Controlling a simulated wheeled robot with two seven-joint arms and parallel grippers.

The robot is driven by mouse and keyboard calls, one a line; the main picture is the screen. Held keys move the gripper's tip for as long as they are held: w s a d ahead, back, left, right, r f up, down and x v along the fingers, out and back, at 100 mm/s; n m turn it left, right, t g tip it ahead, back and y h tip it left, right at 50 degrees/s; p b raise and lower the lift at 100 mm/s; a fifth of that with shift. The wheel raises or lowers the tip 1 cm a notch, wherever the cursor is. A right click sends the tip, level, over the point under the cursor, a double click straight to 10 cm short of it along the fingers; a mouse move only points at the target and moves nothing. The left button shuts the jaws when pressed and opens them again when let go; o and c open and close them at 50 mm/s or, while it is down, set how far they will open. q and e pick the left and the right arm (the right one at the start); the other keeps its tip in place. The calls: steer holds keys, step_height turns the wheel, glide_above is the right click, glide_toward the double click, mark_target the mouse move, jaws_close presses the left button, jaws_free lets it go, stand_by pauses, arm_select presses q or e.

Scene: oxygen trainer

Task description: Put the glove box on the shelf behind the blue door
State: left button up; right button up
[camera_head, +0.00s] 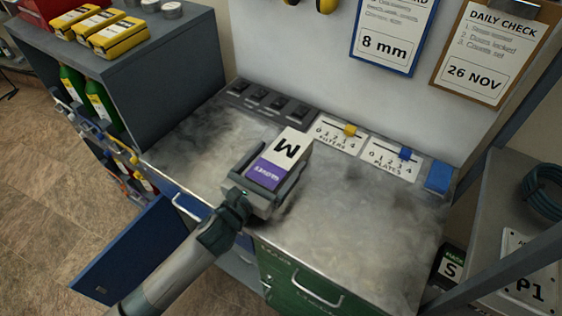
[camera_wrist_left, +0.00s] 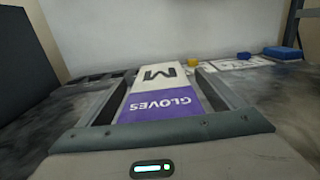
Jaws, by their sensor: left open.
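The glove box (camera_head: 278,160) is white and purple, marked M and GLOVES. It lies on the worn metal bench top (camera_head: 345,215). My left gripper (camera_head: 275,168) is open, with a finger on each side of the box; the left wrist view also shows the box (camera_wrist_left: 161,95) between the fingers. I cannot tell whether the fingers touch it. The blue door (camera_head: 130,245) stands swung open at the lower left, below the bench front. The shelf behind it is mostly hidden by my left arm and the bench. My right gripper is not in view.
A grey cabinet (camera_head: 150,68) with yellow boxes on top and green bottles stands at the left. Sliders with a yellow knob (camera_head: 350,130) and a blue knob (camera_head: 405,154) line the bench's back. A blue block (camera_head: 438,178) sits at its right. The bench's right part is clear.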

mark_target(277, 160)
arm_select(q)
steer(key=c, duration=1.5)
steer(key=shift+r, duration=0.1)
steer(key=shift+c, duration=0.2)
steer(key=shift+r, duration=0.1)
steer(key=shift+r, duration=0.6)
step_height(277, 160, up, 2)
steer(key=shift+r+b, duration=0.2)
steer(key=shift+b, duration=0.1)
steer(key=s+d+r+b, duration=0.1)
steer(key=s+d+r, duration=0.6)
steer(key=s+d, duration=0.1)
steer(key=shift+d, duration=0.2)
steer(key=shift+s, duration=0.1)
